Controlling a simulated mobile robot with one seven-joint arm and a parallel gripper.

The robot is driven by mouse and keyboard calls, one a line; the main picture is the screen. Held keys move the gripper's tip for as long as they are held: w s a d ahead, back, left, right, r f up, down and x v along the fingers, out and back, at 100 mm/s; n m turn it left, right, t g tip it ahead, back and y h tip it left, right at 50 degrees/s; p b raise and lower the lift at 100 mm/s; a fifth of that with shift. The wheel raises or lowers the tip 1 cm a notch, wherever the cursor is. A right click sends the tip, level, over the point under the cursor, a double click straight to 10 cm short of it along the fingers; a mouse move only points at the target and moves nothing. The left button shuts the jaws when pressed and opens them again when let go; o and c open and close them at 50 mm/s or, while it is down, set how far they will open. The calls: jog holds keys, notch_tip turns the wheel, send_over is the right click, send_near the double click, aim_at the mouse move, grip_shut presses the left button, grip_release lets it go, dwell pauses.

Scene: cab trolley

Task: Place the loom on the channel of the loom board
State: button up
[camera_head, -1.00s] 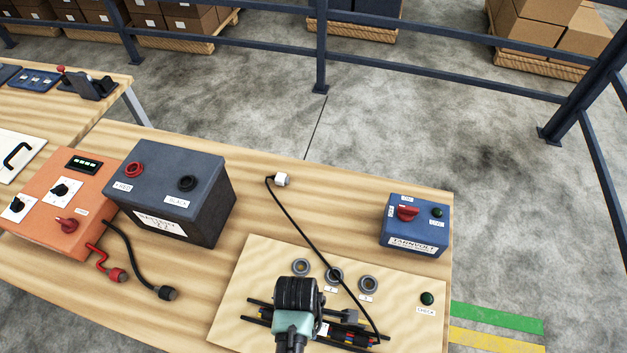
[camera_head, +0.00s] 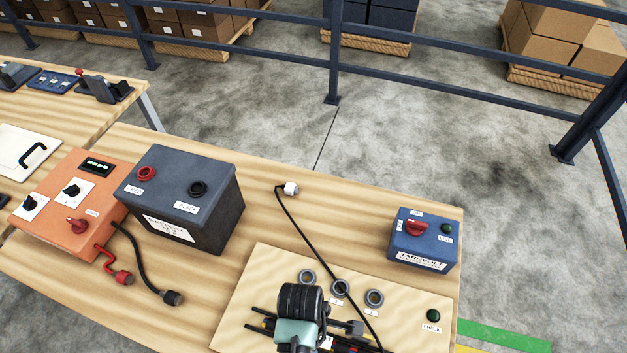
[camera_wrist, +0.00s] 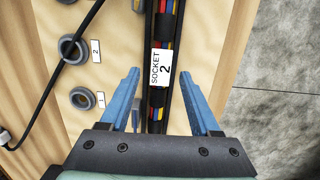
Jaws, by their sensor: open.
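The loom (camera_wrist: 158,98) is a bundle of red, blue and yellow wires with black wraps and a white "SOCKET 2" label. In the wrist view it runs lengthwise between the dark rails of the channel (camera_wrist: 178,60); I cannot tell whether it is seated. My gripper (camera_wrist: 163,82) is open, with one blue finger on each side of the loom and channel. The loom board (camera_head: 250,300) is a pale wooden panel at the bench's front. In the head view my wrist covers part of the channel and loom, and the frame's bottom edge cuts them off.
Ring sockets (camera_head: 340,287) and a green check button (camera_head: 433,316) sit on the board. A black cable (camera_head: 310,240) crosses it from a white plug (camera_head: 291,188). A blue tester box (camera_head: 425,240) stands behind right, a battery (camera_head: 180,200) left.

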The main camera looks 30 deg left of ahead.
notch_tip(320, 180, up, 10)
jog(key=a, duration=0.1)
jog(key=w+a+r+m+t+y, duration=0.25)
jog(key=w+r+m+t, duration=0.5)
jog(key=w+r, duration=0.95)
jog(key=w+d+r+m+t+y, duration=0.1)
jog(key=w+d+r+m+t, duration=0.15)
jog(key=r, duration=0.45)
jog(key=w+d+r+m+t, duration=0.1)
jog(key=w+r+t, duration=0.2)
jog(key=r, duration=0.5)
jog(key=d+r+m+t, duration=0.4)
jog(key=r+t, duration=0.2)
jog(key=r, duration=1)
jog(key=s+d+r+m+t+h, duration=0.1)
jog(key=s+d+r+m+t, duration=0.2)
jog(key=r, duration=0.6)
jog(key=s+d+r+m+t+h, duration=0.1)
jog(key=s+d+r+m+t, duration=0.2)
jog(key=s+r+t, duration=0.2)
jog(key=s+r, duration=0.3)
jog(key=r, duration=0.1)
jog(key=shift+s+r, duration=0.25)
jog(key=shift+r, duration=0.1)
jog(key=shift+h, duration=0.25)
